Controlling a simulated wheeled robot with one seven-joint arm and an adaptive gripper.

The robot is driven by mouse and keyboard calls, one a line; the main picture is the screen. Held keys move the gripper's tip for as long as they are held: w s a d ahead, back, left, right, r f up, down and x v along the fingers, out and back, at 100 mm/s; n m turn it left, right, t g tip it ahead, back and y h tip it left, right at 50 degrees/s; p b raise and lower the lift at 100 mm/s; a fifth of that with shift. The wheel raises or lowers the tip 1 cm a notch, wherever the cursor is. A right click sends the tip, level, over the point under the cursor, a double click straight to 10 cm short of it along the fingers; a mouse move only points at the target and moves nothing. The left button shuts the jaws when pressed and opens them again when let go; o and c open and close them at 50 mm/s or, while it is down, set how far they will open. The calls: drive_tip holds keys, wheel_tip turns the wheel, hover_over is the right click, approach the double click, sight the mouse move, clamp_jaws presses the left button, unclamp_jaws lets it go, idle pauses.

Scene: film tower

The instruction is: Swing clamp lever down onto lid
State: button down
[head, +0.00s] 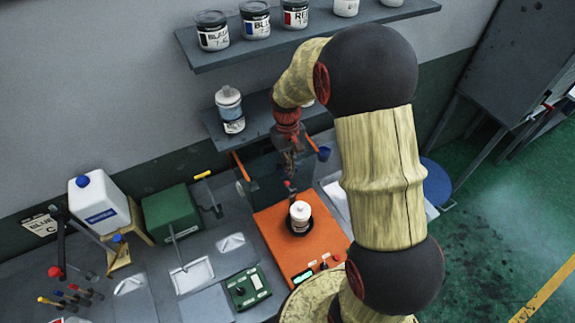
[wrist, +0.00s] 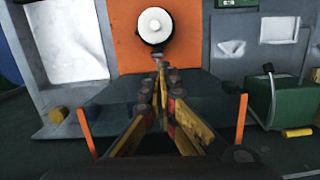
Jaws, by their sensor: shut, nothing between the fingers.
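A white-lidded jar (head: 300,216) stands upright in a dark round seat on the orange machine (head: 268,226). Its white lid (wrist: 153,26) also shows from above in the wrist view. A dark panel (head: 258,176) stands behind the jar, with orange bars at its left (head: 240,166) and right (head: 312,144). I cannot tell for sure which part is the clamp lever; a small red-tipped piece (head: 289,185) shows just below my gripper (head: 290,172). My gripper is shut and empty, behind the jar and apart from it. In the wrist view its fingertips (wrist: 160,72) meet just short of the jar.
A green box (head: 172,215) and a white jug (head: 98,202) stand to the left. A shelf (head: 300,38) of paint jars hangs above, and a lower shelf holds a bottle (head: 230,108) beside my arm. A green control box (head: 247,287) sits left of the orange machine.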

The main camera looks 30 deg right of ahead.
drive_tip(key=shift+n, duration=0.3)
drive_tip(key=f, duration=0.3)
drive_tip(key=w+f+p, duration=0.1)
drive_tip(key=f, duration=0.5)
drive_tip(key=shift+w+d+p, duration=0.2)
drive_tip(key=shift+d+p, duration=0.1)
drive_tip(key=shift+p, duration=0.1)
drive_tip(key=shift+w+t+b, duration=0.15)
drive_tip(key=shift+t+b, duration=0.15)
